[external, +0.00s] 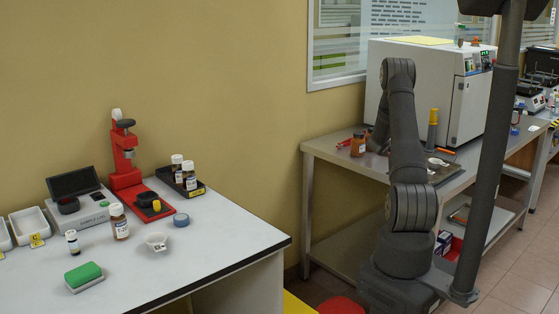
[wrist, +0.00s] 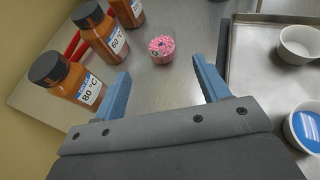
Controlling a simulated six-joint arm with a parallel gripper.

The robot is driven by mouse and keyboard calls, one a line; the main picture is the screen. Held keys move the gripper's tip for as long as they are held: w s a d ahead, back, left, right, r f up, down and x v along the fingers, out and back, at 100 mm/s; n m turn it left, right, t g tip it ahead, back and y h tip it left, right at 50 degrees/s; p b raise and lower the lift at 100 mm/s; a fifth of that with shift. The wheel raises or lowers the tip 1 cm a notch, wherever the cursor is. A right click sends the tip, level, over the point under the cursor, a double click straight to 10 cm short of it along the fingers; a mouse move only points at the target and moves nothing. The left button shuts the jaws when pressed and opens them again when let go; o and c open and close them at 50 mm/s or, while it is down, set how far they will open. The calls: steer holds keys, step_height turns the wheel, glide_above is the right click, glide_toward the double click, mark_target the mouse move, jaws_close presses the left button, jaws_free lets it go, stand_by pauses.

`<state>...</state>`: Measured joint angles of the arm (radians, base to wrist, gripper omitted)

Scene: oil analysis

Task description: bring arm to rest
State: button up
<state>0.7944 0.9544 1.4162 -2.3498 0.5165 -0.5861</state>
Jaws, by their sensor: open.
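My gripper (wrist: 160,76) shows in the wrist view with its two blue fingers wide apart and nothing between them. It is over the metal table beside the wall. A small clear cup of pink granules (wrist: 162,48) stands on the table beyond the fingertips. Orange-brown bottles with black caps stand at the left; the nearest bottle (wrist: 72,80) has a label reading 80 °C and is close to the left finger. In the external view my arm is folded over at the metal table, and the arm hides the gripper.
A metal tray (wrist: 238,62) is at the right, with a white bowl (wrist: 300,45) and a blue-topped round container (wrist: 304,128). A large grey-white oven (external: 430,80) stands on the metal table. A white table (external: 215,235) at left holds bottles and a red press (external: 124,160).

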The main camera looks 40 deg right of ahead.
stand_by(0.3)
steer(key=x, duration=1.2)
steer(key=shift+f, duration=0.2)
steer(key=shift+r, duration=0.15)
